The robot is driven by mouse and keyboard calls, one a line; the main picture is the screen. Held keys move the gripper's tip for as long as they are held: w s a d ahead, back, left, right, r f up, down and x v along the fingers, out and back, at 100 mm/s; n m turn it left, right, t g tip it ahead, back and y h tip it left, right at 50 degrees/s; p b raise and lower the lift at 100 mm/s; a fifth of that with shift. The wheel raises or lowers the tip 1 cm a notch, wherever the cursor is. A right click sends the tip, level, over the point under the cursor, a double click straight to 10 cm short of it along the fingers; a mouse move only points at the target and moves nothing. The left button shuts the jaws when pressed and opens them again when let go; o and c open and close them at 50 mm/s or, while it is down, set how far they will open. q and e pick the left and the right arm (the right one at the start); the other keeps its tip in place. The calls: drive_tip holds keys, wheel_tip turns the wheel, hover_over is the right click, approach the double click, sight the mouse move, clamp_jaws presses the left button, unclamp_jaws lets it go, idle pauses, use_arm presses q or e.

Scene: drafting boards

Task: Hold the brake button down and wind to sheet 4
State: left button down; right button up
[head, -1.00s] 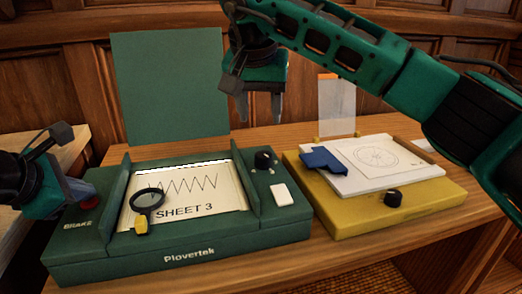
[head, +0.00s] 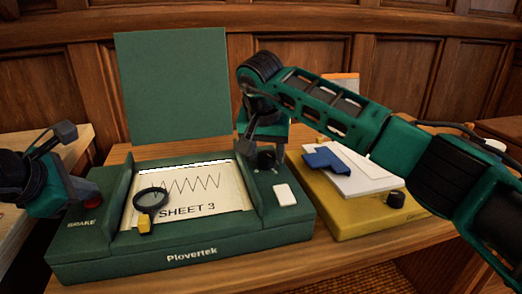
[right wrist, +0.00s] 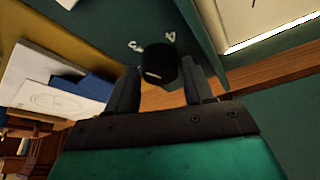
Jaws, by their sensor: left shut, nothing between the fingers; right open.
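The green Plovertek board (head: 190,255) shows a sheet (head: 205,200) reading "SHEET 3" with a zigzag line. The red brake button (head: 92,201) is at its left, above the word BRAKE. My left gripper (head: 82,190) is shut and empty, its tips at the button; whether it is pressed I cannot tell. The black winding knob (head: 266,160) is at the board's upper right. My right gripper (head: 262,150) is open above it. In the right wrist view the knob (right wrist: 158,64) stands between the open fingers (right wrist: 160,90), with numerals printed beside it.
A magnifier (head: 151,201) with a yellow handle lies on the sheet. A white block (head: 285,195) sits right of it. A yellow board (head: 345,220) with white sheets, a blue piece (head: 328,160) and a black knob (head: 395,199) stands at right. A green panel (head: 175,85) rises behind.

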drive_tip(key=c, duration=0.8)
drive_tip(key=shift+o, duration=0.2)
drive_tip(key=shift+m, duration=0.3)
drive_tip(key=m+g+h, duration=0.1)
drive_tip(key=m+h, duration=0.1)
drive_tip(key=m, duration=0.2)
drive_tip(key=shift+a, duration=0.15)
drive_tip(key=m+g+h, duration=0.1)
drive_tip(key=m, duration=0.4)
drive_tip(key=shift+w+a, duration=0.1)
drive_tip(key=shift+w, duration=0.05)
drive_tip(key=shift+m+g, duration=0.3)
